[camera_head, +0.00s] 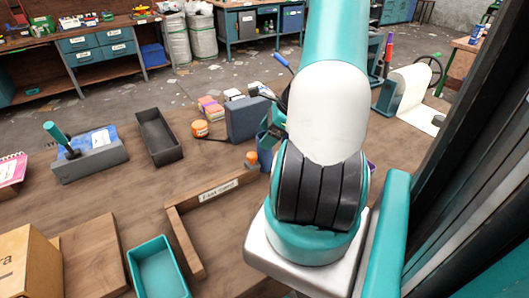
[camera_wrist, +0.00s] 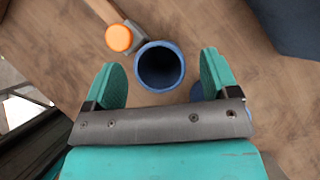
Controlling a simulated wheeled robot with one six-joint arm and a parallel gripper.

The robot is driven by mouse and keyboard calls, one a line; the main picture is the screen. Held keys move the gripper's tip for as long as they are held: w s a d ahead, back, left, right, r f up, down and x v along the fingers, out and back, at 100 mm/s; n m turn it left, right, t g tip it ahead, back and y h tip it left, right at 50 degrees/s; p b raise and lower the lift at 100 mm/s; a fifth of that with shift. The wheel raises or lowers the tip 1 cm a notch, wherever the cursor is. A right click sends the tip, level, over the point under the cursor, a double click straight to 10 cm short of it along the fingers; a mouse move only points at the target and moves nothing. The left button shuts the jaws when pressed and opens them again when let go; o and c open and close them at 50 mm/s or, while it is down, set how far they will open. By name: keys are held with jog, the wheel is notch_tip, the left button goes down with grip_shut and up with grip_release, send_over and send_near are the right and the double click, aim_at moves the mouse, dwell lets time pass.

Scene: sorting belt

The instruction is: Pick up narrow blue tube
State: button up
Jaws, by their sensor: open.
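The narrow blue tube (camera_wrist: 142,80) shows in the wrist view as an open blue ring seen from above, so it stands upright. It lies between the two teal fingers of my gripper (camera_wrist: 162,73), slightly beyond their tips, with space on both sides. My gripper is open and holds nothing. In the head view a blue tube (camera_head: 264,152) stands on the table, partly hidden behind my arm. A second blue patch (camera_wrist: 196,92) shows beside the right finger, mostly hidden, and I cannot tell what it is.
An orange-headed tool (camera_wrist: 118,38) with a wooden handle lies close to the tube's upper left. A dark blue-grey box (camera_head: 246,119) stands behind. A black tray (camera_head: 158,137) and a teal tray (camera_head: 158,268) are to the left.

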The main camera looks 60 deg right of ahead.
jog(key=shift+x, duration=0.95)
jog(key=shift+c, duration=0.5)
jog(key=shift+s, duration=0.1)
jog(key=c, duration=1.1)
